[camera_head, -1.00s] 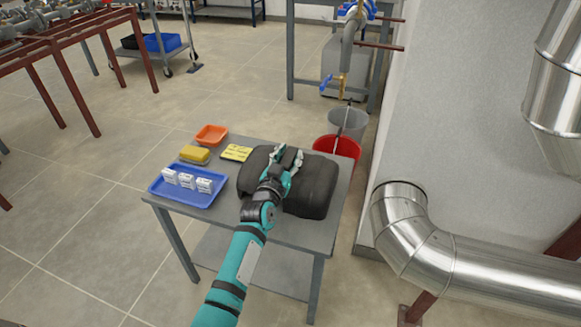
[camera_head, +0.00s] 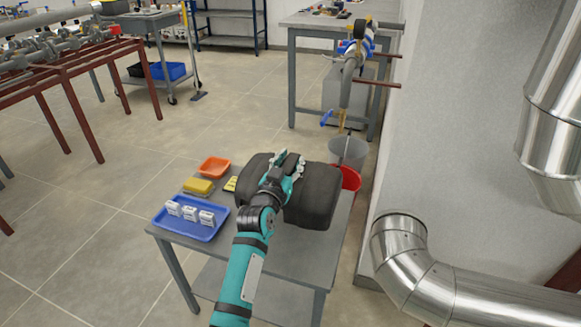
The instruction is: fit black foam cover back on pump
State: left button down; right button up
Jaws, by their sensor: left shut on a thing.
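The black foam cover (camera_head: 318,196) is a bulky dark block with rounded edges over the right part of the small grey table. My left gripper (camera_head: 288,165) is shut on the middle of the cover, and my teal arm reaches in from below. The cover appears lifted off the tabletop, but its underside and the gap are hidden. The fingertips show at its upper edge. I cannot pick out the pump with certainty. My right gripper is not in view.
The grey table (camera_head: 270,262) also bears a blue tray (camera_head: 190,231) with small white boxes, a yellow sponge (camera_head: 198,186), an orange dish (camera_head: 214,167) and a partly hidden yellow note (camera_head: 230,184). A red bucket (camera_head: 350,178), a grey bucket (camera_head: 347,152) and a silver pipe (camera_head: 410,255) stand close by.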

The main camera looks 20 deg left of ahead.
pick_arm(q)
jog(key=shift+s+f, duration=0.15)
jog(key=shift+s, duration=0.1)
jog(key=s, duration=2.3)
jog(key=s+r+p, duration=0.8)
jog(key=r+p, duration=0.5)
jog(key=p, duration=0.2)
jog(key=shift+s+d+r+y+p, duration=0.2)
jog(key=shift+s+d+y+p, duration=0.15)
jog(key=shift+d, duration=0.1)
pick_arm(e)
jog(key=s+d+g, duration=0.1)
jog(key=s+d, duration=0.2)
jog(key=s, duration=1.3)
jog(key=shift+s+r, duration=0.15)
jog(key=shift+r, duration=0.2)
